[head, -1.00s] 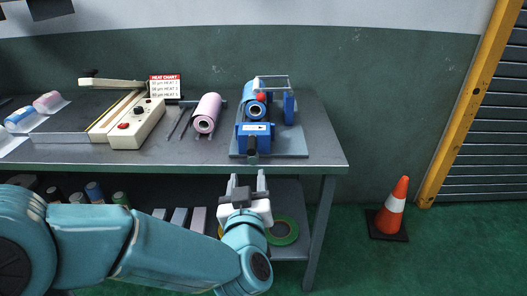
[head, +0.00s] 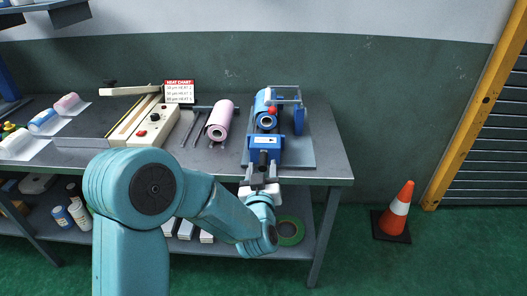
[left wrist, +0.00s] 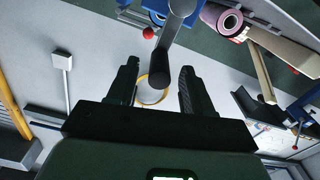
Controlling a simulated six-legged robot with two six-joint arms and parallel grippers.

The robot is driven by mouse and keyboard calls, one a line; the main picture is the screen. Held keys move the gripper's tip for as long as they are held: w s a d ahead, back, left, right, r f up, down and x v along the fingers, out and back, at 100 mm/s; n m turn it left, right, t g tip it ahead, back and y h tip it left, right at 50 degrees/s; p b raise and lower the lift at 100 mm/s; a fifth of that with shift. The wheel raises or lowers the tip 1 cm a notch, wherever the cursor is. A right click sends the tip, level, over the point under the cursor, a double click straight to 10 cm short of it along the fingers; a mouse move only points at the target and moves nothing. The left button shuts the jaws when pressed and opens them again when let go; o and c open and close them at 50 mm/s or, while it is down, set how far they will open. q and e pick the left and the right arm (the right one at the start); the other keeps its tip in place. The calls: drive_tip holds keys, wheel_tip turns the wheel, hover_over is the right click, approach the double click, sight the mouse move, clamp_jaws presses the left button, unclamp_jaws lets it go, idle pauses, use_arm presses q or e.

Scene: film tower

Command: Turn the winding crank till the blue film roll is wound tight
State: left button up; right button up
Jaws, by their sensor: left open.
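The blue film roll (head: 261,104) sits on the blue winder (head: 265,142) near the bench's right end. The winding crank's dark grip (head: 263,160) sticks out at the winder's front, towards me. My left gripper (head: 261,184) is open just below and in front of this grip, fingers pointing at it. In the left wrist view the dark crank grip (left wrist: 161,72) shows between the two open fingers (left wrist: 157,88), with space on both sides. I cannot tell how deep it lies between them. My right gripper is not in view.
A pink roll (head: 220,120) lies left of the winder. A sealer with a control box (head: 152,125) stands further left by a red heat chart (head: 179,91). The bench's front edge (head: 320,180) is close to my arm. An orange cone (head: 397,210) stands on the floor at right.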

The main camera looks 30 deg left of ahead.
sight(264, 157)
use_arm(q)
drive_tip(key=x, duration=0.5)
drive_tip(key=shift+w+a+p, duration=0.15)
drive_tip(key=shift+w+p, duration=0.1)
drive_tip(key=shift+p, duration=0.15)
clamp_jaws()
